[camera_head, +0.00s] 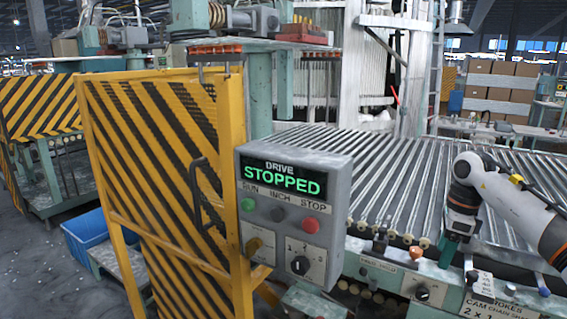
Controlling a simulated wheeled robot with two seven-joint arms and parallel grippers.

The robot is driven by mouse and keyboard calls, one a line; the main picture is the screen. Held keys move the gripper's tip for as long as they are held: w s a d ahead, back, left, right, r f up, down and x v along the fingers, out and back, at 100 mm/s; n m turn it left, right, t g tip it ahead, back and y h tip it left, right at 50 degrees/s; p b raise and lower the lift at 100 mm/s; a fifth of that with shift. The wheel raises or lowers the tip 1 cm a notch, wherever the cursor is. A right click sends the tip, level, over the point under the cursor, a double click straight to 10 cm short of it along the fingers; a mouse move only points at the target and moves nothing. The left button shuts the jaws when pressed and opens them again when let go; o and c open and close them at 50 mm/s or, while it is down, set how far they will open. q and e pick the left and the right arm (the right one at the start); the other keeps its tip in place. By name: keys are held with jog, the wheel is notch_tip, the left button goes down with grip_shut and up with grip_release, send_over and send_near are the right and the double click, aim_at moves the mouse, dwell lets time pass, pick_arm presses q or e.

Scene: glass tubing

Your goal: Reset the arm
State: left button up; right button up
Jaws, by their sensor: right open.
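My right arm (521,203) comes in from the right edge, white and black, over the glass tube bed (395,175). It bends at a dark joint and points down. My right gripper (453,246) is at its end, small and dark, low over the front edge of the machine. It is open, and I see nothing held in it. Whether it touches the machine's front rail is unclear. My left gripper is not in view. A grey control box (290,205) reads "DRIVE STOPPED" in green, with green, dark and red buttons and a selector knob.
A yellow-black striped guard door (165,170) stands open left of the control box. Small knobs and switches line the machine's front panel (385,275) near my gripper. A blue bin (88,240) sits on the floor at left. Cartons (500,80) are stacked far back right.

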jog(key=w+a+f+m+t+y, duration=0.25)
jog(key=a+f+m+y, duration=0.65)
jog(key=a+f, duration=1)
notch_tip(320, 180, down, 16)
jog(key=s+m+t+y, duration=0.1)
jog(key=s+m+t, duration=0.2)
jog(key=m+t, duration=0.75)
jog(key=s+d+f+m+g+h, duration=0.2)
jog(key=s+d+f+m+h, duration=0.15)
jog(key=s+f+m, duration=0.75)
jog(key=s+d+f+m+g+h, duration=0.25)
jog(key=s+f+m+h, duration=0.25)
jog(key=s+f+m, duration=0.5)
jog(key=s+f+m+g, duration=0.2)
jog(key=s+f, duration=0.2)
jog(key=s, duration=0.6)
jog(key=s+f+m+g+h, duration=0.1)
jog(key=s+f+g, duration=0.2)
jog(key=s, duration=0.8)
jog(key=s+d+f+m+g+h, duration=0.1)
jog(key=s+f, duration=0.4)
jog(key=s, duration=0.5)
jog(key=shift+s+f+m+g, duration=0.3)
jog(key=shift+m+g, duration=0.55)
